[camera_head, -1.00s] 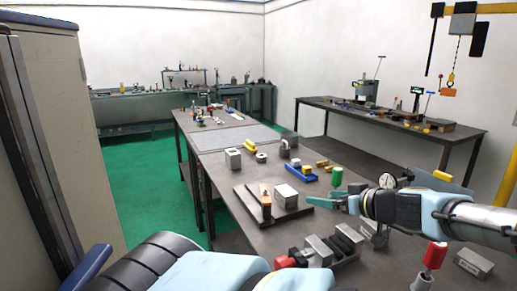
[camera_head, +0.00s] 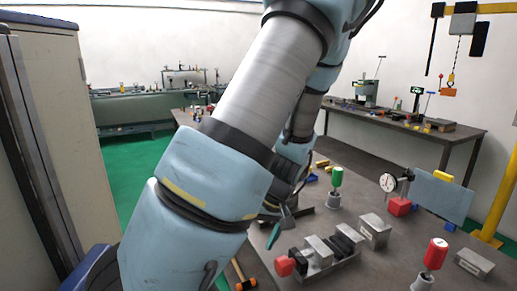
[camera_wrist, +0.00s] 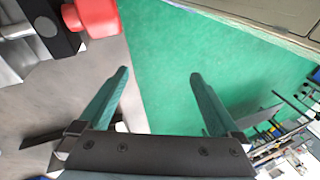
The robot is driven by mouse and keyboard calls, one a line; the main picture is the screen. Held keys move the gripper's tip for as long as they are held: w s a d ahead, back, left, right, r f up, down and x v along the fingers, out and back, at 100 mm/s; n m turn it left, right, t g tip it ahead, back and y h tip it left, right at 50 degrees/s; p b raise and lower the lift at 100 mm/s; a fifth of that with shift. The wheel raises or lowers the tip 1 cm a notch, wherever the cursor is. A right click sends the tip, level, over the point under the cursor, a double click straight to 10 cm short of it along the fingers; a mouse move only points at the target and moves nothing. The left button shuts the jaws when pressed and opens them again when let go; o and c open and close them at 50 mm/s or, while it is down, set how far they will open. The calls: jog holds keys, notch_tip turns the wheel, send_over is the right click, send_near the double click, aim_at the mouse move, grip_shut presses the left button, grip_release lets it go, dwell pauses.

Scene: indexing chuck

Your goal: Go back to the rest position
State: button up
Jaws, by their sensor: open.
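My gripper (camera_wrist: 158,75) is open and empty in the wrist view, its two teal fingers apart over the table's edge and the green floor. In the head view my raised arm covers the left part of the table. One teal finger of my gripper (camera_head: 273,236) shows beside the arm, left of a vise-like block with a red knob. The other finger is hard to make out there.
The vise-like block (camera_head: 325,252) has a red knob, also large in the wrist view (camera_wrist: 98,18). A green-handled tool (camera_head: 337,178), a red-handled tool (camera_head: 434,255), a dial gauge (camera_head: 388,182) and grey blocks stand on the table (camera_head: 375,275). A hammer (camera_head: 243,280) lies near its front edge.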

jog(key=a+r+m+t+h, duration=0.2)
jog(key=a+r+m+h, duration=0.3)
jog(key=r, duration=0.6)
notch_tip(320, 180, down, 11)
jog(key=s+n+y+b, duration=0.1)
jog(key=s+b, duration=0.1)
jog(key=b, duration=0.8)
jog(key=shift+s+a+r+g, duration=0.15)
jog(key=shift+s+a+g, duration=0.2)
jog(key=shift+a+g, duration=0.1)
